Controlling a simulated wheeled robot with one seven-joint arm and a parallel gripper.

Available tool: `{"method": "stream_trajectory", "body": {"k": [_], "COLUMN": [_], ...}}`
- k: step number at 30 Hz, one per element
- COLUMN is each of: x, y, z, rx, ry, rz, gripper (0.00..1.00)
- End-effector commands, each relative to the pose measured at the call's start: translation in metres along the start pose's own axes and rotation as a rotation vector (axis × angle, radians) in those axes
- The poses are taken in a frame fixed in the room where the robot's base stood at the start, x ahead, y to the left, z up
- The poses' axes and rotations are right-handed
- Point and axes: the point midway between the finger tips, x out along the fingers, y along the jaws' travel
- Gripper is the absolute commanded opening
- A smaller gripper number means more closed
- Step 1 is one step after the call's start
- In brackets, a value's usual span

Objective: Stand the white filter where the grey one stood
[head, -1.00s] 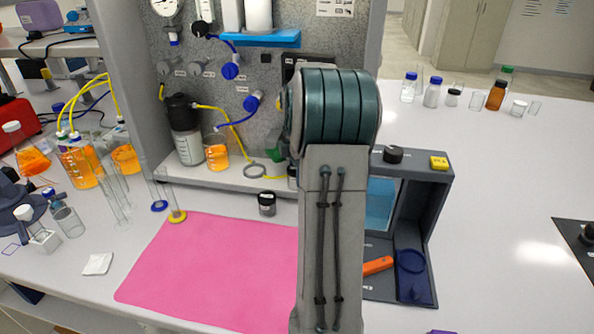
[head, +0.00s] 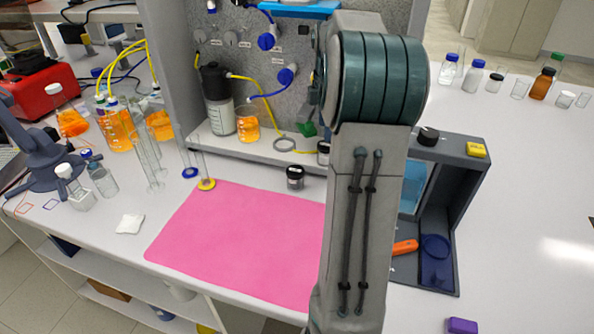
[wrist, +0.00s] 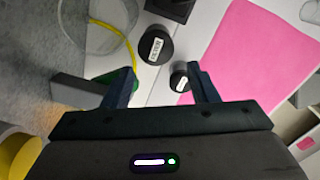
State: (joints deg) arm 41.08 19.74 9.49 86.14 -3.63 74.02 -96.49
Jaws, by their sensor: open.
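I cannot make out a white filter or a grey one for certain in the current views. My gripper (wrist: 161,84) is open in the wrist view, with nothing between its fingertips. Beyond the fingers are a larger black labelled lid (wrist: 156,46) and a smaller black-lidded jar (wrist: 180,78). In the head view a small black-lidded jar (head: 295,177) stands beside the pink mat (head: 240,240). Another dark-lidded jar (head: 323,150) stands on the rig's ledge, partly hidden by my arm. My arm hides the gripper in the head view.
The speckled rig panel (head: 265,65) carries a blue shelf (head: 300,9), cut off at the top. A black-capped bottle (head: 217,100) and orange beaker (head: 247,122) stand on its ledge. A dark open box (head: 470,190) is right of my arm.

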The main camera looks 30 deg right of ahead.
Motion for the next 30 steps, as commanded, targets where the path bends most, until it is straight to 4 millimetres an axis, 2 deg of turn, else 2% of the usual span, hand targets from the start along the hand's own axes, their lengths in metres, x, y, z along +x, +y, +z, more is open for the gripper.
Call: {"method": "stream_trajectory", "body": {"k": [5, 9, 15, 21, 24, 27, 30], "x": [-0.014, -0.018, -0.009, 0.013, 0.025, 0.033, 0.037], "y": [-0.039, -0.090, -0.170, -0.245, -0.270, -0.286, -0.293], "z": [-0.060, -0.108, -0.154, -0.176, -0.180, -0.181, -0.181], "rx": [0.161, 0.364, 0.660, 0.937, 1.039, 1.105, 1.139], "ry": [-0.015, -0.005, 0.057, 0.152, 0.190, 0.216, 0.226], "rz": [0.043, 0.091, 0.148, 0.160, 0.151, 0.143, 0.137], "gripper": [0.53, 0.53, 0.53, 0.53, 0.53, 0.53, 0.53]}}
